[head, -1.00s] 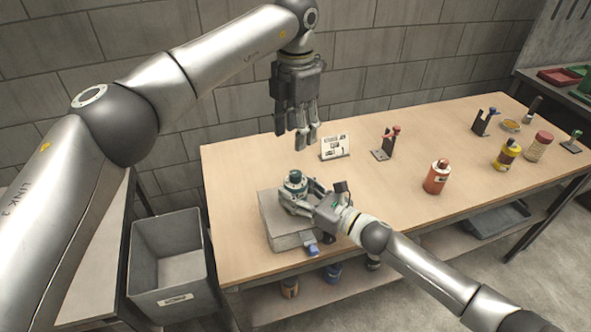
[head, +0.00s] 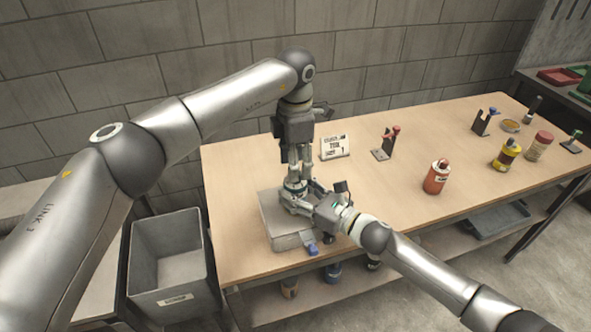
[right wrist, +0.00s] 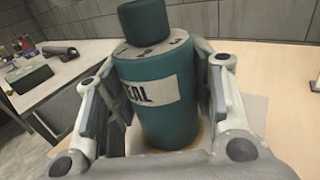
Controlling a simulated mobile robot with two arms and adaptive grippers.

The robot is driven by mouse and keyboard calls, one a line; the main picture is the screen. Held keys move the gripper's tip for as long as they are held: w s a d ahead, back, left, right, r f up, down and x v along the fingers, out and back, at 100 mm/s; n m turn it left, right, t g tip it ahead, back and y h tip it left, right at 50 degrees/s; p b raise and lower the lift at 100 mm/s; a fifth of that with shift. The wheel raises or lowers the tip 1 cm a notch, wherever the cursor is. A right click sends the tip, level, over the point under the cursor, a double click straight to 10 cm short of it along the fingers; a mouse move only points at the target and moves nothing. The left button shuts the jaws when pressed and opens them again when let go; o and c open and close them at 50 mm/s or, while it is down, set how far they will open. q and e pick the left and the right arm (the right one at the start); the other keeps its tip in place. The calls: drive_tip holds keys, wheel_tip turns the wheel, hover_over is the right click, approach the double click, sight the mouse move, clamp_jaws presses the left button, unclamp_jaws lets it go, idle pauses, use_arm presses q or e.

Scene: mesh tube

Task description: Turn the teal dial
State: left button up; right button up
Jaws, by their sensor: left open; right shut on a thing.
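The teal dial (right wrist: 143,22) is a short teal cap on top of a teal cylinder (right wrist: 160,100) with a white label whose visible letters read "EAL". In the head view the teal cylinder (head: 295,187) stands upright over a grey block (head: 276,230) and is mostly hidden by my grippers. My right gripper (head: 298,205) is shut on the cylinder's body, one finger on each side in the right wrist view (right wrist: 160,115). My left gripper (head: 297,176) points down from above, open, with its fingertips at the cylinder's top; I cannot tell whether they touch it.
A small sign (head: 335,147), a stand with a red-topped piece (head: 386,145) and an orange-red bottle (head: 436,177) stand to the right. Further right are a yellow bottle (head: 507,154) and a jar (head: 539,146). A grey bin (head: 170,262) stands left of the table.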

use_arm(q)
drive_tip(key=shift+f, duration=1.4)
drive_tip(key=shift+c, duration=0.5)
clamp_jaws()
